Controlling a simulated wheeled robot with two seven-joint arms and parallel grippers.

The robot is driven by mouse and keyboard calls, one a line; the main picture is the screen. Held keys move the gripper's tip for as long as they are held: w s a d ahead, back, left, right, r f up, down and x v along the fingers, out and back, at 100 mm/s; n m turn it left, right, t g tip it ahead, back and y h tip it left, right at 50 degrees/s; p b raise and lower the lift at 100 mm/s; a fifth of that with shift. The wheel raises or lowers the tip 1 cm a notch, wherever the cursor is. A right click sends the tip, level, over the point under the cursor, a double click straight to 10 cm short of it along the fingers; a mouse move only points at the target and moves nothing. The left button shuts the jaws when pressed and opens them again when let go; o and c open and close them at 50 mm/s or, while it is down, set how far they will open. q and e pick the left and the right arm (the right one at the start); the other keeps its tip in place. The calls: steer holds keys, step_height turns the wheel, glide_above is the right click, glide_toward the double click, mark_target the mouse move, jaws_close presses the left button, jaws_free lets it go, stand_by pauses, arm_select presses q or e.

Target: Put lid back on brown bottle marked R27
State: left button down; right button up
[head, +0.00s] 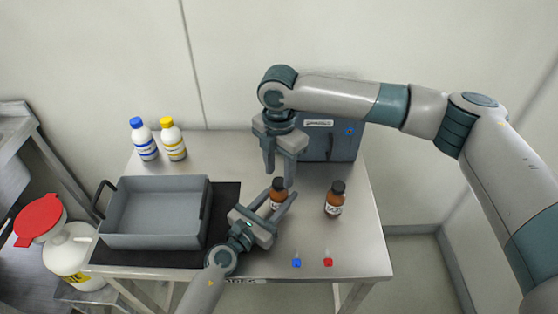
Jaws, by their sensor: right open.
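A brown bottle (277,196) stands upright near the middle of the table, with a dark top that looks like a lid. The fingers of my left gripper (278,203) are on both sides of its body and appear closed on it. My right gripper (279,179) points down just above this bottle, open, its fingertips around or just over the dark top. I cannot tell whether they touch it. A second brown bottle (334,204) with a black cap stands apart to the right. The bottle labels are too small to read, so I cannot tell which is R27.
A grey tray (157,242) sits on a black mat (224,198) at the left. Blue-capped (144,142) and yellow-capped (173,142) bottles stand at the back left. A grey-blue box (345,145) stands at the back. Small blue (296,263) and red (328,262) items lie at the front edge.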

steer(key=shift+f, duration=1)
jaws_close()
steer(key=m, duration=0.3)
steer(key=shift+m, duration=0.3)
steer(key=m, duration=0.4)
steer(key=shift+m, duration=0.3)
steer(key=m, duration=0.6)
steer(key=shift+m, duration=0.3)
steer(key=shift+o, duration=0.7)
jaws_free()
